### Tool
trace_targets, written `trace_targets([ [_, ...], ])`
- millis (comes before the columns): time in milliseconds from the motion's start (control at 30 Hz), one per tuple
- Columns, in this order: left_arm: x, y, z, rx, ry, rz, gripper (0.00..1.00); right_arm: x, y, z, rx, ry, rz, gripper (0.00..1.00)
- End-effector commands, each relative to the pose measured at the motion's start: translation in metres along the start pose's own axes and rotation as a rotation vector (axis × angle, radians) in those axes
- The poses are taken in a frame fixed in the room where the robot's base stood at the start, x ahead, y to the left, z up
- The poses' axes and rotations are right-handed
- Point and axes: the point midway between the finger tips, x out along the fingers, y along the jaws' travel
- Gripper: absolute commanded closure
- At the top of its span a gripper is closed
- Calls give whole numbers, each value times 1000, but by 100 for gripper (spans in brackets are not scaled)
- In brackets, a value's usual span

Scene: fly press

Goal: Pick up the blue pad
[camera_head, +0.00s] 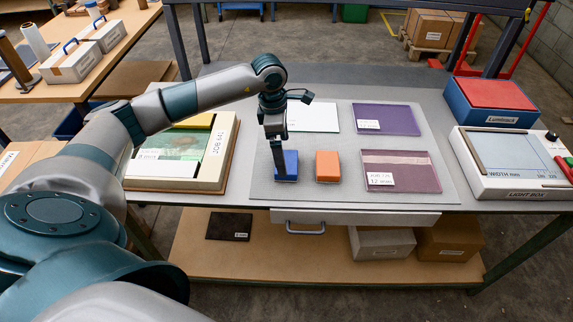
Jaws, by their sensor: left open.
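The blue pad (291,166) lies on the grey mat (340,193) on the table, left of an orange pad (327,166). My left gripper (279,172) points down at the blue pad, its fingers at the pad's left part and hiding some of it. The gripper is open. I cannot tell whether a finger touches the pad. My right gripper is not in this view.
Purple sheets (388,119) and a banded sheet (400,171) lie right of the pads, with a white sheet (313,117) behind. A framed box (215,160) stands left. A light box (515,165) and a red-topped box (497,95) stand right.

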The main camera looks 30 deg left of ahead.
Motion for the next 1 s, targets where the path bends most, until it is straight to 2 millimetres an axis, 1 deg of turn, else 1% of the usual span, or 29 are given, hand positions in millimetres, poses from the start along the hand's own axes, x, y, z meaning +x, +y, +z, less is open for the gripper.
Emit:
trace_targets([
  [167,12,-1,2,1,2,-4,0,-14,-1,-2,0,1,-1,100],
  [300,29,0,3,-1,2,-4,0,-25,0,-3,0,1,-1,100],
  [400,41,0,3,0,1,-3,0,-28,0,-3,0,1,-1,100],
  [500,47,1,3,0,2,-1,0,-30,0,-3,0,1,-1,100],
  [967,49,1,3,0,1,-1,0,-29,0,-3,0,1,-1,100],
  [1000,49,1,3,0,1,-1,2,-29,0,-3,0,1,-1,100],
])
